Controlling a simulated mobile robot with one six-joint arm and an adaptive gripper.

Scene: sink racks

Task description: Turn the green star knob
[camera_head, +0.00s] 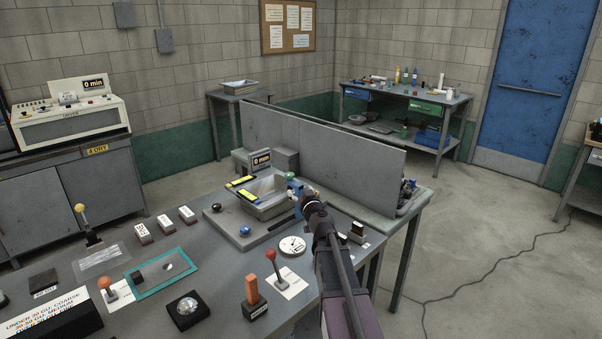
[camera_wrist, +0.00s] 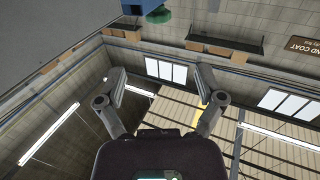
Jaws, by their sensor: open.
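A green round knob (camera_wrist: 158,15) shows at the top edge of the wrist view, against a blue part (camera_wrist: 138,6); its star shape is not clear there. My gripper (camera_wrist: 160,84) is open, its two fingers spread wide with nothing between them. The knob lies beyond the fingertips, apart from them. In the head view my gripper (camera_head: 303,196) is at the right side of the grey tray machine (camera_head: 262,205), close to a small blue part (camera_head: 293,184). I cannot make out the green knob in the head view; my gripper and arm may cover it.
A grey upright panel (camera_head: 330,145) stands just behind the machine. The bench in front holds a red-ball lever (camera_head: 271,254), a white round dial (camera_head: 292,246), an orange block (camera_head: 252,290) and a teal-framed plate (camera_head: 163,272). Open floor (camera_head: 470,250) lies to the right.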

